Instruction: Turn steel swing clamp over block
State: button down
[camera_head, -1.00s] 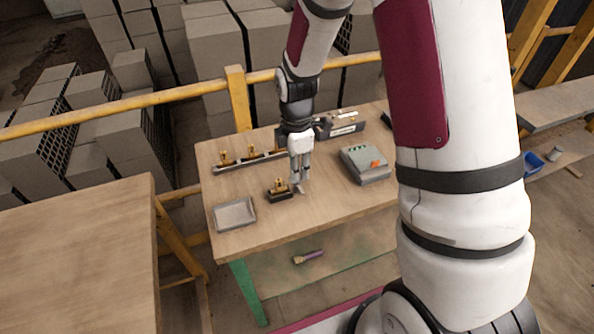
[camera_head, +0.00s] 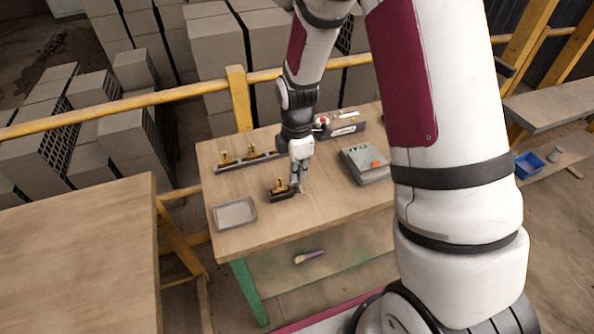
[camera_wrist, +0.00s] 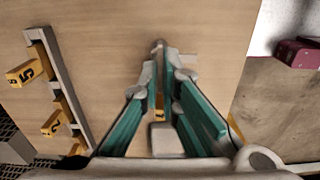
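A small dark block (camera_head: 282,194) with a brass-yellow piece on top sits on the wooden table, just left of my gripper. My gripper (camera_head: 299,186) points down at the tabletop beside it. In the wrist view my gripper (camera_wrist: 162,68) has its two teal-lined fingers close together with a narrow gap. A small grey steel end (camera_wrist: 158,44) shows just past the fingertips; it may be part of the swing clamp. A bit of yellow shows between the fingers. The fingers hide most of what lies between them, so contact is unclear.
A rail with yellow numbered tags (camera_wrist: 28,72) lies along the table's back left. A grey tray (camera_head: 235,213) is at the front left. A long grey unit (camera_head: 340,125) is behind.

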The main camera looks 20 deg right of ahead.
jog(key=shift+m, duration=0.3)
jog(key=m, duration=0.4)
jog(key=shift+w+m, duration=0.1)
jog(key=shift+m, duration=0.2)
jog(key=m, duration=0.4)
jog(key=shift+m, duration=0.3)
jog(key=m, duration=0.4)
jog(key=shift+w+d+m, duration=0.1)
jog(key=shift+d+m, duration=0.05)
jog(key=shift+m, duration=1.75)
jog(key=c, duration=1.8)
grip_release()
